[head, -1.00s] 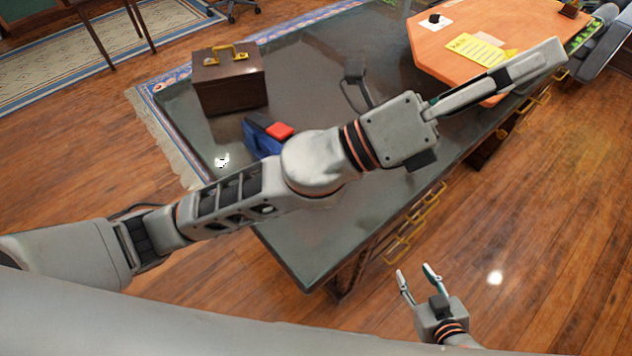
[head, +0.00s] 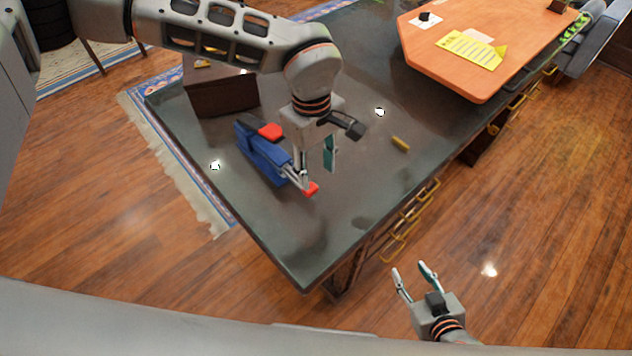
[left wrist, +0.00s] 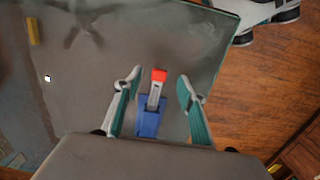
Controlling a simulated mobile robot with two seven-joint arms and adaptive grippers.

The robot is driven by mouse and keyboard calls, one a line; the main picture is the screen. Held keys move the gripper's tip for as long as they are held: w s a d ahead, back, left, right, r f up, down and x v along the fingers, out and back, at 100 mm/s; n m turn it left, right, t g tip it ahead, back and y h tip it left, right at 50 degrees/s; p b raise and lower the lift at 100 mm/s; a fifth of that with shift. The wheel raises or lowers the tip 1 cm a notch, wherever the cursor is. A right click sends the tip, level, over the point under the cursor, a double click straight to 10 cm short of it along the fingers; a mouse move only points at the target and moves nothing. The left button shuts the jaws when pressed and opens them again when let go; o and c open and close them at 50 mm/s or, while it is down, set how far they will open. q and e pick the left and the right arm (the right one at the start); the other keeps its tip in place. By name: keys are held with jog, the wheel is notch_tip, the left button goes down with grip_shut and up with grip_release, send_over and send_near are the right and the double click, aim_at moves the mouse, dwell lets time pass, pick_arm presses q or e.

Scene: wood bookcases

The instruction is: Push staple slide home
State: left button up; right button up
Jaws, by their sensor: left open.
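A blue stapler (head: 262,155) with a red patch on top lies on the dark desk top. Its grey metal slide (left wrist: 155,97) sticks out of the blue body toward the desk's near corner and ends in a red tip (head: 311,189). My left gripper (head: 317,174) points down over the slide end, open. In the left wrist view the red tip (left wrist: 158,75) lies between the two spread fingers, with a gap on each side. My arm hides part of the stapler in the head view. My right gripper (head: 414,281) is open and empty, beyond the desk's edge above the floor.
A brown box (head: 222,97) stands behind the stapler. A small yellow bar (head: 400,143) lies to its right. An orange board (head: 425,58) with a yellow sheet (head: 472,50) is at the back right. The desk's near corner (head: 305,265) is clear.

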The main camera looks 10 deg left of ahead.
pick_arm(q)
jog(key=shift+w+a+r+y, duration=0.1)
jog(key=shift+w+a+y, duration=0.2)
jog(key=shift+w+a, duration=0.35)
jog(key=shift+a+f, duration=0.2)
jog(key=shift+a, duration=0.05)
notch_tip(320, 180, down, 7)
jog(key=shift+d+f+p, duration=0.1)
jog(key=shift+f+p, duration=0.05)
jog(key=shift+p, duration=0.2)
